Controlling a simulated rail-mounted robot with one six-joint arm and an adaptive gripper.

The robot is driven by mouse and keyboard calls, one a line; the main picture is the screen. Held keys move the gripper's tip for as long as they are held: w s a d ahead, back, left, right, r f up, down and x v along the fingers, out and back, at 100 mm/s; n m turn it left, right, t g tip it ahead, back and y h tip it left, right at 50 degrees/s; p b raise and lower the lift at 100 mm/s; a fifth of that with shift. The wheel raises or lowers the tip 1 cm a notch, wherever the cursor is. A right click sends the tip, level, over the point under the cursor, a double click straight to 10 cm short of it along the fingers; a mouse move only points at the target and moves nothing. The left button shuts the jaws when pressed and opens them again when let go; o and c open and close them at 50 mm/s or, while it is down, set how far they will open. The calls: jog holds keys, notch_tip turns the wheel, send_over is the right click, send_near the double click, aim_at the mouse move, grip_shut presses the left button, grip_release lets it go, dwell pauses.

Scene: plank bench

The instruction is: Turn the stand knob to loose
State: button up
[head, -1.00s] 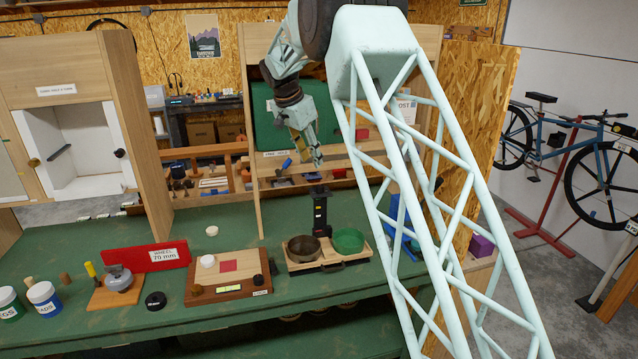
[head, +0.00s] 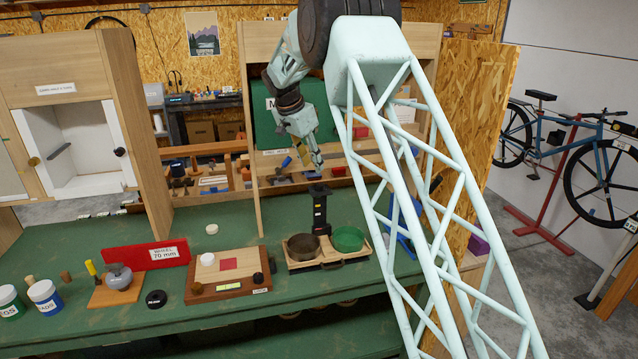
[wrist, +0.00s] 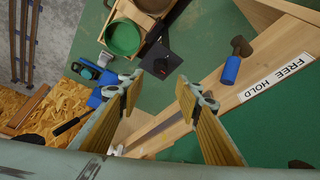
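My gripper (head: 317,163) hangs above the back of the green bench, over the black post (head: 319,212) behind the two pans. In the wrist view my gripper (wrist: 158,92) is open, its two fingers apart with nothing between them. A blue stand-like object (head: 392,238) stands on the right of the bench, partly hidden behind my arm. In the wrist view a blue object with a teal rounded part (wrist: 87,71) shows left of my fingers. I cannot make out a knob marked loose or its setting.
A green pan (head: 348,239) and a brown pan (head: 302,246) sit on a wooden base close below. A blue-handled tool (wrist: 231,69) lies by the FREE HOLD label (wrist: 277,77). Wooden panels rise behind.

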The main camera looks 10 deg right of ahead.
aim_at(320, 184)
jog(key=p+x, duration=0.1)
jog(key=x, duration=0.9)
jog(key=shift+w+f, duration=0.1)
jog(key=shift+f, duration=0.25)
jog(key=c, duration=0.8)
